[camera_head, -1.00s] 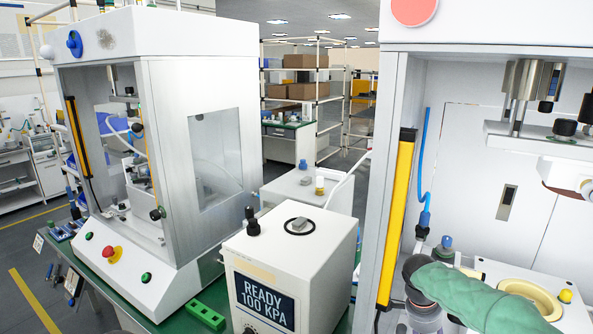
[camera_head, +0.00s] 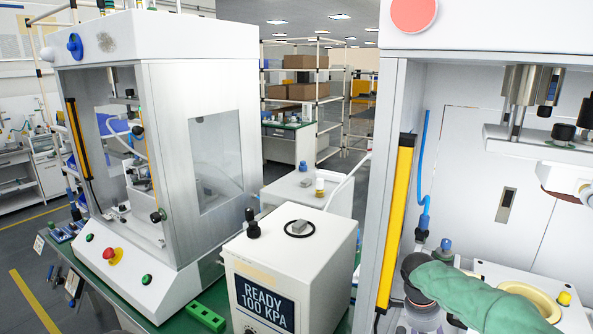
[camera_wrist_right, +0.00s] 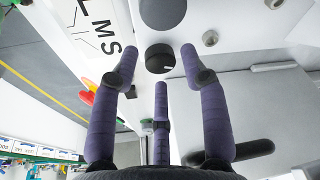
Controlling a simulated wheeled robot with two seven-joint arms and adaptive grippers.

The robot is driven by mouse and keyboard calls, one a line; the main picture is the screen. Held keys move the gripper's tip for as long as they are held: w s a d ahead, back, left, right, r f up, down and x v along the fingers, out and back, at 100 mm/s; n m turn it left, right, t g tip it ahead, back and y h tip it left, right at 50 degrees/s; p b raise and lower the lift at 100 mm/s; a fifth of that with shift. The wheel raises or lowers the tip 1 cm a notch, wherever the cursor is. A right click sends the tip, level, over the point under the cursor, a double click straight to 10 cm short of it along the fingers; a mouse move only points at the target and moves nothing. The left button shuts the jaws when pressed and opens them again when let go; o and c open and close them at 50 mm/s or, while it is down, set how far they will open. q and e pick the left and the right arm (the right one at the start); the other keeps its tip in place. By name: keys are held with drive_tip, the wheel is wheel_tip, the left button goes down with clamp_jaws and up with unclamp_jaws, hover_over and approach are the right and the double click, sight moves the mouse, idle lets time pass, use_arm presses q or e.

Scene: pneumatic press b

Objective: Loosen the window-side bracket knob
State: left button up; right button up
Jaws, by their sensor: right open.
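In the right wrist view a round black knob (camera_wrist_right: 159,58) with a short white mark sits on a white surface. My right gripper (camera_wrist_right: 160,68) has its purple fingers spread, two on either side of the knob and one below it, with visible gaps. I cannot tell which bracket this knob belongs to. In the head view a black knob (camera_head: 564,130) is on the upper plate of the right press. Another black knob (camera_head: 158,215) is on the left press, near its side window (camera_head: 215,160). My left gripper is not in view.
The right press (camera_head: 407,90) has a yellow strip (camera_head: 396,220) on its front edge and a cream ring (camera_head: 540,297) inside. A white box reading READY 100 KPA (camera_head: 285,262) stands between the presses. A green block (camera_head: 205,317) lies before it.

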drive_tip(key=shift+p+v, duration=1.05)
drive_tip(key=shift+v, duration=0.8)
drive_tip(key=shift+s, duration=0.1)
drive_tip(key=shift+c, duration=0.2)
